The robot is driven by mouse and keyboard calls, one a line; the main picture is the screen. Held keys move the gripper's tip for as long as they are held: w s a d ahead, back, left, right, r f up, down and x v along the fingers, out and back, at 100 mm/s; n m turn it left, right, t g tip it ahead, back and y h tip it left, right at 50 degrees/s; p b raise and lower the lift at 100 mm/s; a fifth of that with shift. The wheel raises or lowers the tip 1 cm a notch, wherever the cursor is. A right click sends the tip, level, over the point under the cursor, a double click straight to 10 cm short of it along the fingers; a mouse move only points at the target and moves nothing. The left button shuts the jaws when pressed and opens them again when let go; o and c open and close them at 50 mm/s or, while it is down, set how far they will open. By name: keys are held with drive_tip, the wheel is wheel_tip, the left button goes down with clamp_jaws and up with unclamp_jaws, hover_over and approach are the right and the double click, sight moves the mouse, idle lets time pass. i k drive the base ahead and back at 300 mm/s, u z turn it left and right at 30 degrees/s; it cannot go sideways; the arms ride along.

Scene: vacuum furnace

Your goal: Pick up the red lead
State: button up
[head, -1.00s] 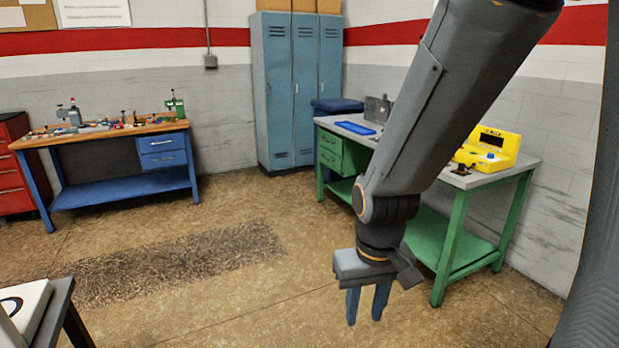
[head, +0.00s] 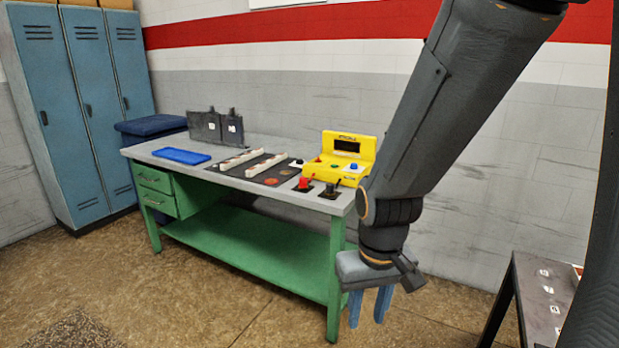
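A red lead (head: 305,183) sits near the front right of the grey top of a green bench (head: 240,178), beside a black lead (head: 331,189). Both are small in the head view, and their exact shape is hard to tell. A yellow instrument (head: 340,172) with a dark screen stands just behind them. My gripper (head: 370,308) hangs to the right of the bench and below its top, apart from the leads. Its two blue fingers point down with a gap between them, and nothing shows between them.
A blue tray (head: 181,156) and a dark mat with white racks (head: 265,170) lie on the bench. Blue lockers (head: 85,110) stand at the left. A dark table (head: 545,295) is at the lower right. The floor in front of the bench is open.

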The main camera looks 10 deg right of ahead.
sight(303, 184)
drive_tip(key=z, duration=0.15)
drive_tip(key=i, duration=2.15)
drive_tip(key=z, duration=0.05)
